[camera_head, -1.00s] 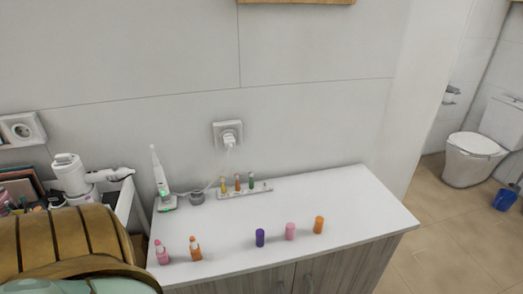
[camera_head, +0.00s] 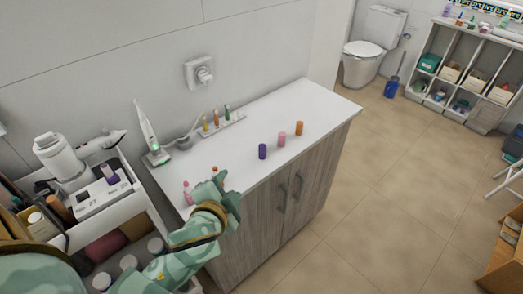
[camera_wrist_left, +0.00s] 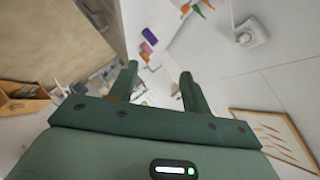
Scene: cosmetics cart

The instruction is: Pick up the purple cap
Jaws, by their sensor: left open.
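The purple cap (camera_head: 262,151) stands upright on the white countertop (camera_head: 255,120), near its front edge. A pink cap (camera_head: 282,139) and an orange cap (camera_head: 299,128) stand in a row to its right. My left gripper (camera_head: 222,182) is green and at the counter's front edge, left of the purple cap and apart from it. In the left wrist view my open left gripper (camera_wrist_left: 159,71) has nothing between its fingers. A small purple shape, likely the purple cap (camera_wrist_left: 150,34), shows beyond the fingertips. My right gripper is not in view.
A pink bottle (camera_head: 187,192) stands left of my gripper; an orange bottle (camera_head: 214,170) is partly hidden behind it. A holder with several small bottles (camera_head: 225,121) and a green-lit device (camera_head: 148,135) stand at the back. A filled cart (camera_head: 130,195) is at left. Counter around the caps is clear.

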